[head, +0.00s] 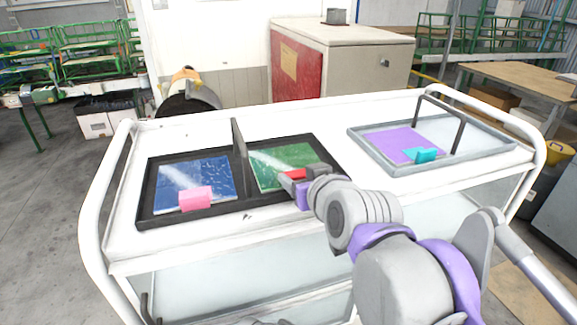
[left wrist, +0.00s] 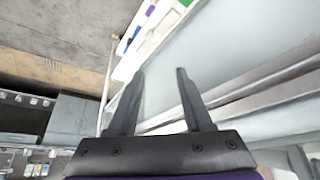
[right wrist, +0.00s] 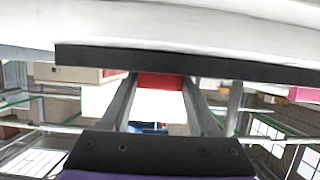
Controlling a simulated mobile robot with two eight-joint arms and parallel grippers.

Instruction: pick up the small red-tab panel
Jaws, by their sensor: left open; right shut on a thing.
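The red-tab panel (head: 283,157) is a green sheet with a red tab (head: 293,173) at its near edge. It lies in the right compartment of the black tray (head: 189,219), and I cannot tell whether it is lifted at all. My right gripper (head: 300,180) is shut on the red tab, coming in from the right and covering the panel's near right corner. In the right wrist view the red tab (right wrist: 160,81) shows between the fingers. My left gripper (left wrist: 160,72) is open and empty, low beside the cart.
A blue panel (head: 196,177) with a pink tab (head: 195,198) lies in the left compartment, past a dark divider (head: 240,150). A grey tray (head: 490,152) with a handle holds a purple panel (head: 390,141) with a teal tab (head: 421,155). The white cart (head: 125,240) has raised end rails.

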